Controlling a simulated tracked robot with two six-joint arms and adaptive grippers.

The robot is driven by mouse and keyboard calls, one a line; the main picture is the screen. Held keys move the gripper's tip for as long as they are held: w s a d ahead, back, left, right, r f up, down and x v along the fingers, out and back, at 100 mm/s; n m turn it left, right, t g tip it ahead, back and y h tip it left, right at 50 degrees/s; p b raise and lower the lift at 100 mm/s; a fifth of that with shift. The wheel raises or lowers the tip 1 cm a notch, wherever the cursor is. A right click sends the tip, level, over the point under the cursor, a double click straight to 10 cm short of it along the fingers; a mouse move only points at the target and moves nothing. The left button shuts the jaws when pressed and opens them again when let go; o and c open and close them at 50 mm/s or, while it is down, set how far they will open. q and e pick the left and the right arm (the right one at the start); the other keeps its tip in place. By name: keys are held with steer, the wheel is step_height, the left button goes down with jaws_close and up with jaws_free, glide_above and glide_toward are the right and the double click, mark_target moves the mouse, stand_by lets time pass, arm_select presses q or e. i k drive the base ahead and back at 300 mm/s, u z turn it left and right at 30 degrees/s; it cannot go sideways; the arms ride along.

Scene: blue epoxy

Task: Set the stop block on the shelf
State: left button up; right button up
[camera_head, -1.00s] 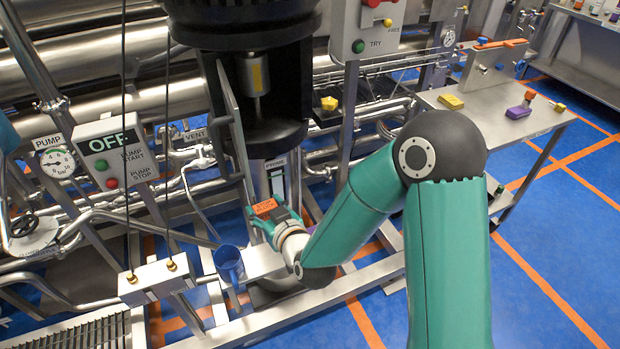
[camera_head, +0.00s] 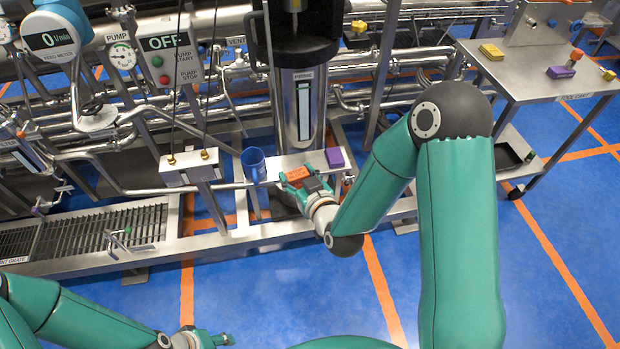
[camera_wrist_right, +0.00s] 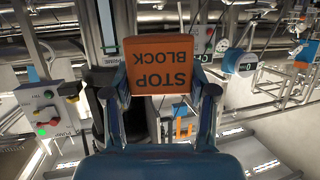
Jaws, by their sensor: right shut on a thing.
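The orange stop block (camera_head: 296,174) is held in my right gripper (camera_head: 304,184), at the small steel shelf (camera_head: 290,161) in front of the steel column. In the right wrist view, the stop block (camera_wrist_right: 160,50) sits between both fingers of my right gripper (camera_wrist_right: 160,88), its lettering upside down. The block overlaps the shelf in the head view; I cannot tell whether it touches it. The gripper and block hide part of the shelf. My left gripper (camera_head: 220,339) is low at the bottom edge, far from the shelf; its opening is unclear.
A steel table (camera_head: 520,75) at the right carries yellow and purple blocks. Pipes and the pump box crowd the left and back.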

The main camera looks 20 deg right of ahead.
mark_target(297, 166)
steer(key=u, duration=0.05)
steer(key=i, duration=0.95)
steer(key=z, duration=0.5)
